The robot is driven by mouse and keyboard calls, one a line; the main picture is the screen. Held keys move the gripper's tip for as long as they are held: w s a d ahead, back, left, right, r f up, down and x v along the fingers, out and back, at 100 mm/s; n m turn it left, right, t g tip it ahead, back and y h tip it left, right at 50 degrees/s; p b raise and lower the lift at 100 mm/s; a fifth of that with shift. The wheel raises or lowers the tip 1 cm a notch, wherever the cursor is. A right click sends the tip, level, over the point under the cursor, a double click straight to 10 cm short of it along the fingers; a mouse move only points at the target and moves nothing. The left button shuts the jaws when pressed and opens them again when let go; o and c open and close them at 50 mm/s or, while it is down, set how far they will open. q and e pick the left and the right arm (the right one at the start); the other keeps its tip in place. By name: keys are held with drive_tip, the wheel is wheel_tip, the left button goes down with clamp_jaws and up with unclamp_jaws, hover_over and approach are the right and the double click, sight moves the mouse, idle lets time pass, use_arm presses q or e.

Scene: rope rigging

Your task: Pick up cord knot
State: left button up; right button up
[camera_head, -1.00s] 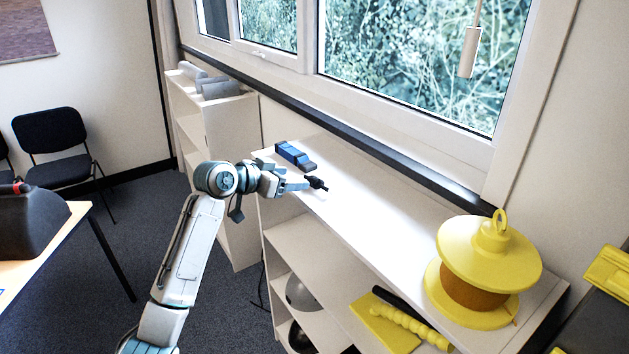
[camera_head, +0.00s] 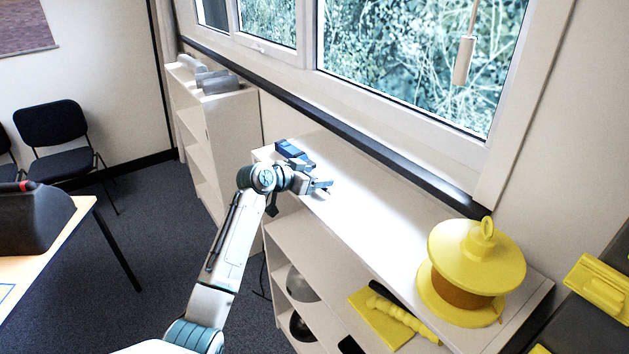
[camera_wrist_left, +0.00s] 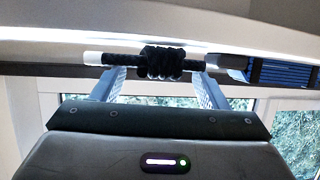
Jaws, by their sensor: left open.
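The cord knot (camera_wrist_left: 162,62) is a thick black coil around a black cord with a pale end, in the left wrist view. It lies between the two fingertips of my left gripper (camera_wrist_left: 158,76), which are apart with a finger on each side. Whether the fingers touch the cord is unclear. In the head view my left gripper (camera_head: 322,185) is over the far end of the white shelf top and mostly hides the knot. My right gripper is not seen.
A blue block-like object (camera_head: 293,153) sits close behind the left gripper on the white shelf (camera_head: 385,215). A yellow spool-like object (camera_head: 470,265) stands at the near end. The window sill borders the back. The shelf's middle is clear.

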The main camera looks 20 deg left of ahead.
use_arm(q)
drive_tip(key=c, duration=1.1)
drive_tip(key=shift+o, duration=0.2)
drive_tip(key=shift+r, duration=0.1)
